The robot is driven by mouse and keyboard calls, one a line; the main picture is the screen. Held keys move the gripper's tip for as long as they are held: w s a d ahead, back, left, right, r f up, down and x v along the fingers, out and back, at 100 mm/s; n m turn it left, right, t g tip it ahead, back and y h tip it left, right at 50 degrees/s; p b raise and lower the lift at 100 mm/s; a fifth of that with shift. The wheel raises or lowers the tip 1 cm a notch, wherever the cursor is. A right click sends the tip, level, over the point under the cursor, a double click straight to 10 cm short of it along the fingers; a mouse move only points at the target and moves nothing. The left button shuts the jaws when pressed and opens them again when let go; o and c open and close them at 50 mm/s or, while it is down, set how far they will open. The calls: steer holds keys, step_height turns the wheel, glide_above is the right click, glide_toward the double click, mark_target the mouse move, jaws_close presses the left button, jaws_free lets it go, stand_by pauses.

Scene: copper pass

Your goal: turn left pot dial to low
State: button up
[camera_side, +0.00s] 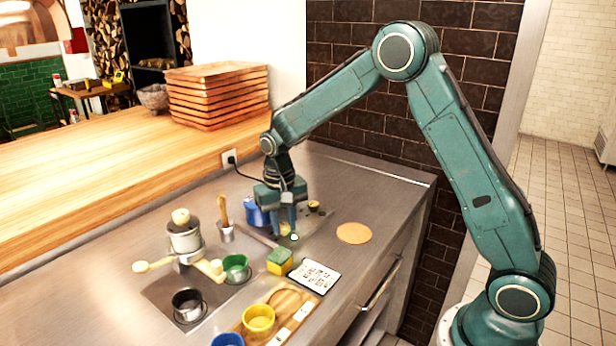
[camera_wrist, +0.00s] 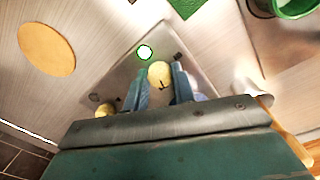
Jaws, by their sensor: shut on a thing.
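The left pot dial (camera_wrist: 160,73), a round yellow knob with a small dark mark, sits on a grey metal plate (camera_wrist: 122,75) in the wrist view. My gripper (camera_wrist: 161,78) points down with its two blue fingers shut on this dial, one on each side. In the side view my gripper (camera_side: 285,228) is low at the plate and mostly hides the dial. A second yellowish knob (camera_wrist: 105,108) is on the plate to the left in the wrist view; it also shows in the side view (camera_side: 313,205). I cannot read any low mark.
A white round spot with a green rim (camera_wrist: 145,52) is on the plate near the dial. A blue pot (camera_side: 254,213) stands close behind my gripper. A sponge (camera_side: 280,261), a printed card (camera_side: 314,276) and an orange disc (camera_side: 353,233) lie nearby on the steel counter.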

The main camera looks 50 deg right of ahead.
steer(key=n, duration=0.9)
steer(key=shift+n, duration=0.3)
stand_by(0.3)
steer(key=o, duration=1)
steer(key=shift+r, duration=0.1)
